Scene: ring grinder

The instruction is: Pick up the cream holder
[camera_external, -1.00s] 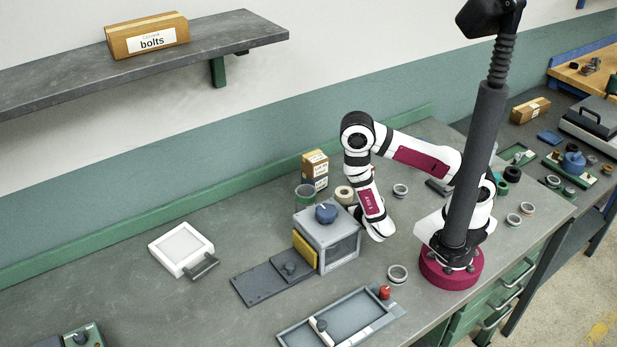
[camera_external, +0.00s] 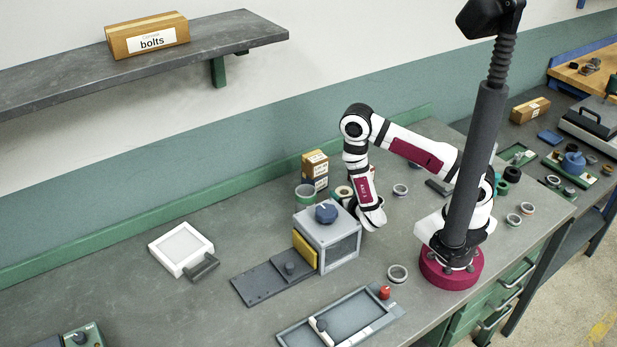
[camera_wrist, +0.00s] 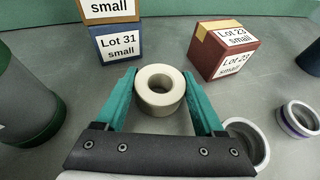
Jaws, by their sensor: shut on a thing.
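The cream holder (camera_wrist: 161,91) is a thick round ring with a central hole. In the wrist view it sits between the teal fingers of my gripper (camera_wrist: 157,88), which is shut on it from both sides. It appears upright, with its hole facing the camera. I cannot tell whether it is clear of the bench. In the external view the holder (camera_external: 344,191) shows behind the grey box machine, partly covered by my arm.
Stacked small boxes (camera_wrist: 114,44) and a red-brown box (camera_wrist: 223,50) stand behind the holder. A dark green-based cylinder (camera_wrist: 25,100) is at left, and metal rings (camera_wrist: 298,119) are at right. The grey machine (camera_external: 327,238) with a blue knob stands close to my wrist.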

